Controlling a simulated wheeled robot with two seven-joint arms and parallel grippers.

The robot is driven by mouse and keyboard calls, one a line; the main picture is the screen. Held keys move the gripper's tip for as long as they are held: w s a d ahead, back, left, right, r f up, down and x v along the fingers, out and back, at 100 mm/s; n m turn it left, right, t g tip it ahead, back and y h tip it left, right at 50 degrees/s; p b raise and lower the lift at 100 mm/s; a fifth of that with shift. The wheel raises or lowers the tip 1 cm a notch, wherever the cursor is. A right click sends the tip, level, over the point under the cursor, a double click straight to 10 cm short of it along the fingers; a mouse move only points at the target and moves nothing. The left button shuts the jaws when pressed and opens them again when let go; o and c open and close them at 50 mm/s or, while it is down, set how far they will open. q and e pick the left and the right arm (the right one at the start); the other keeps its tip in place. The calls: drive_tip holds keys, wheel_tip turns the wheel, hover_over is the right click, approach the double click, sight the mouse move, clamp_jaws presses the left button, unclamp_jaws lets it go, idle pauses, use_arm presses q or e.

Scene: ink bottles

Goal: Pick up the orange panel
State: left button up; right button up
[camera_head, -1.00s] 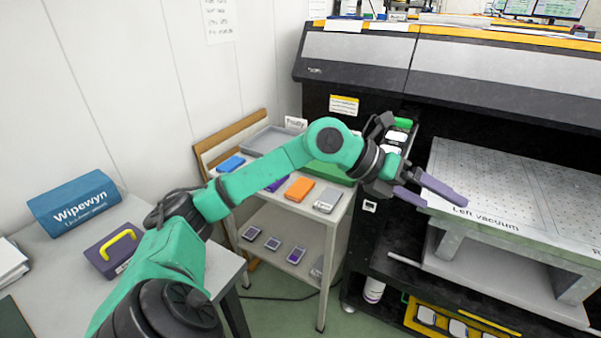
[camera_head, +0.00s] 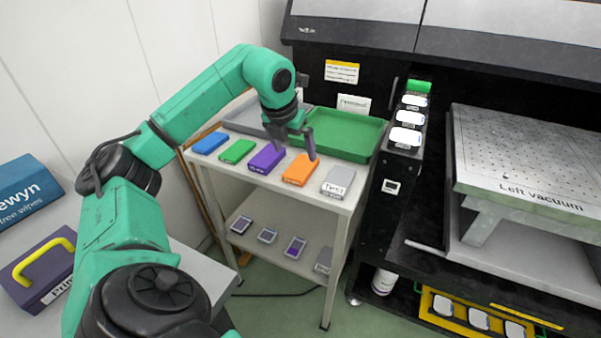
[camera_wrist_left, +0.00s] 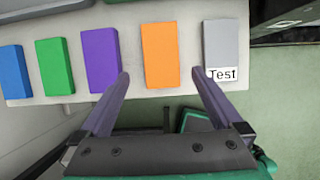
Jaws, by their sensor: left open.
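The orange panel (camera_head: 301,169) lies flat on the top shelf of a white cart, between a purple panel (camera_head: 266,159) and a grey panel marked "Test" (camera_head: 339,181). In the left wrist view the orange panel (camera_wrist_left: 160,56) lies ahead of and between my two fingertips. My left gripper (camera_head: 296,150) is open and empty, just above the orange and purple panels. Its purple-grey fingers (camera_wrist_left: 162,82) point at the row. I see no contact with the orange panel. My right gripper is not in view.
A green panel (camera_head: 237,151) and a blue panel (camera_head: 210,142) lie farther left in the row. A green tray (camera_head: 345,153) and a grey tray (camera_head: 250,117) stand behind. The black machine with its vacuum table (camera_head: 530,150) is at right. The cart's lower shelf (camera_head: 262,215) holds small panels.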

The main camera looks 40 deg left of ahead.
sight(301, 167)
use_arm(q)
drive_tip(key=x, duration=0.7)
drive_tip(key=shift+w+f, duration=0.15)
drive_tip(key=shift+w, duration=0.15)
drive_tip(key=shift+c, duration=0.3)
drive_tip(key=c, duration=1.2)
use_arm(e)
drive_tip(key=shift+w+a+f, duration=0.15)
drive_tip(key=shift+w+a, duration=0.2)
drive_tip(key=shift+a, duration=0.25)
